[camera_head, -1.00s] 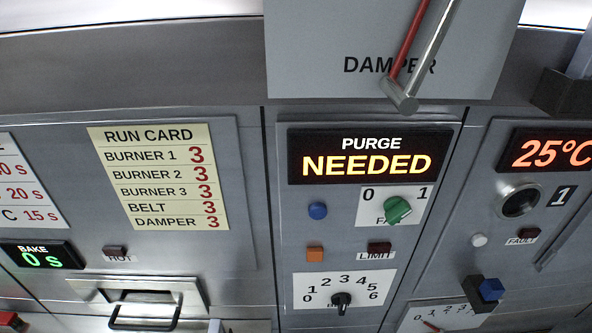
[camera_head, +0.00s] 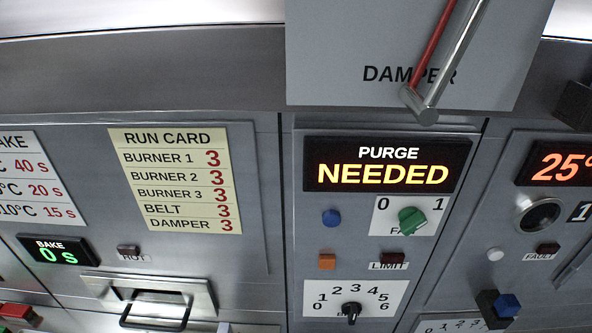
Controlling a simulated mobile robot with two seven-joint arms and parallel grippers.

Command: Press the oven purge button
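A dark display (camera_head: 388,166) reads "PURGE NEEDED" in lit letters on the middle panel. No label on either button can be read, so I cannot tell from the picture which is the purge button. Both look free, with nothing touching them. A green knob (camera_head: 412,221) on a plate marked 0 and 1 sits right of the blue button. Neither of my grippers is in view.
A "DAMPER" plate (camera_head: 330,60) with a red and metal lever (camera_head: 427,110) stands above the display. A dark LIMIT lamp (camera_head: 392,257) and a black dial (camera_head: 351,309) lie below. A run card (camera_head: 180,222) and a handled drawer (camera_head: 195,293) are to the left.

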